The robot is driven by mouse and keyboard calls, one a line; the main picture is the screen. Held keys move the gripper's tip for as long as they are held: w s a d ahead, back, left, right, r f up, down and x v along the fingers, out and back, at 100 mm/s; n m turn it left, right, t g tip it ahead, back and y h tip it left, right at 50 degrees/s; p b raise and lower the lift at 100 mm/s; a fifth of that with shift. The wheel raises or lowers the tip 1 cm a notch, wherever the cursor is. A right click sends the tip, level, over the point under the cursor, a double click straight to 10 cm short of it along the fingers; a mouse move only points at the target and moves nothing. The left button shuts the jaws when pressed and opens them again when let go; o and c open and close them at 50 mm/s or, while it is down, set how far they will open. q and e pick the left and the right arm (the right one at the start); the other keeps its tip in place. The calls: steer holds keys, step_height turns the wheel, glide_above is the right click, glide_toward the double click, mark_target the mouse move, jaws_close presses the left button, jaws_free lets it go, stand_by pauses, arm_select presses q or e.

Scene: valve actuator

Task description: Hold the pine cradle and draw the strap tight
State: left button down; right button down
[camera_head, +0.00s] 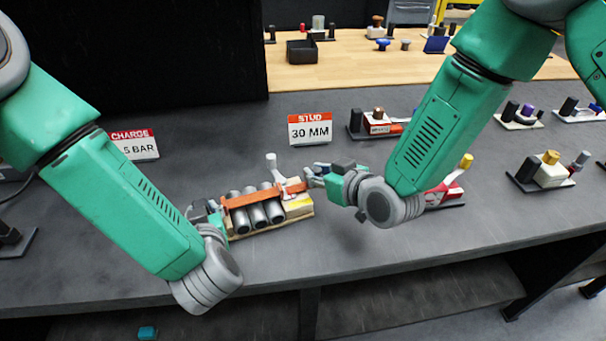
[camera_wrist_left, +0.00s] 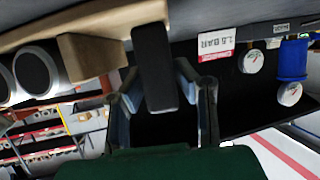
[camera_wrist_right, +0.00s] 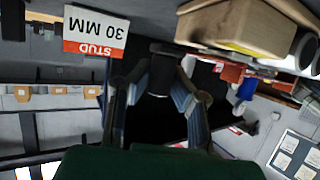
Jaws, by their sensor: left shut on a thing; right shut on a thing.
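The pine cradle (camera_head: 300,207) lies on the dark bench and holds several grey cylinders (camera_head: 255,213) side by side. The orange strap (camera_head: 250,197) runs across their tops. My left gripper (camera_head: 210,212) is at the cradle's left end. In the left wrist view its fingers (camera_wrist_left: 165,105) are shut on a black handle (camera_wrist_left: 155,70) on the pine cradle (camera_wrist_left: 88,57). My right gripper (camera_head: 314,176) is at the strap's right end, beyond the cradle. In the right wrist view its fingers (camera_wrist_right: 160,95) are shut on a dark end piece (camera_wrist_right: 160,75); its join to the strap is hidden.
A light grey upright lever (camera_head: 272,166) stands at the cradle's back. A "STUD 30 MM" sign (camera_head: 310,129) and a "CHARGE" sign (camera_head: 136,144) stand behind. Small fixtures (camera_head: 545,170) stand at the right. The bench front (camera_head: 330,245) is clear.

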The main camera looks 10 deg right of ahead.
steer(key=d, duration=0.3)
steer(key=shift+w+d, duration=0.3)
steer(key=shift+w, duration=0.05)
steer(key=c, duration=1.4)
jaws_free()
steer(key=shift+a, duration=0.2)
